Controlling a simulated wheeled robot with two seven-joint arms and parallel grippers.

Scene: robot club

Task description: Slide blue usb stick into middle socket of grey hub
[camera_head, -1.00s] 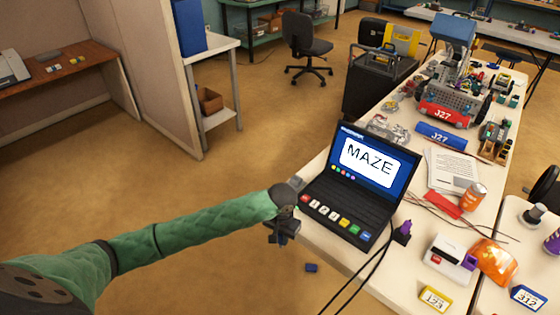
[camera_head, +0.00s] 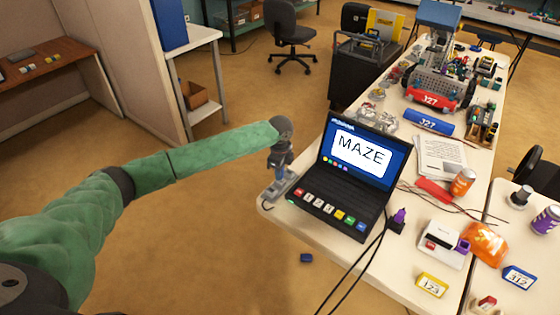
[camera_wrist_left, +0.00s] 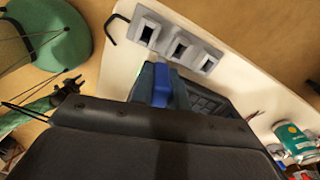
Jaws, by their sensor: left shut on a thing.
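My left gripper (camera_head: 281,168) is over the table's left front corner, above the grey hub (camera_head: 274,191). In the left wrist view the grey hub (camera_wrist_left: 165,43) lies flat with three dark sockets in a slanted row. The blue usb stick (camera_wrist_left: 160,86) is between the fingers of the left gripper, which is shut on it. Its front end points toward the hub, just below the middle socket (camera_wrist_left: 180,48) in the picture. The height gap between stick and hub cannot be told. The stick is hidden in the head view. My right gripper is out of view.
An open laptop (camera_head: 352,175) showing MAZE stands just right of the gripper. A small blue block (camera_head: 306,258) is on the floor.

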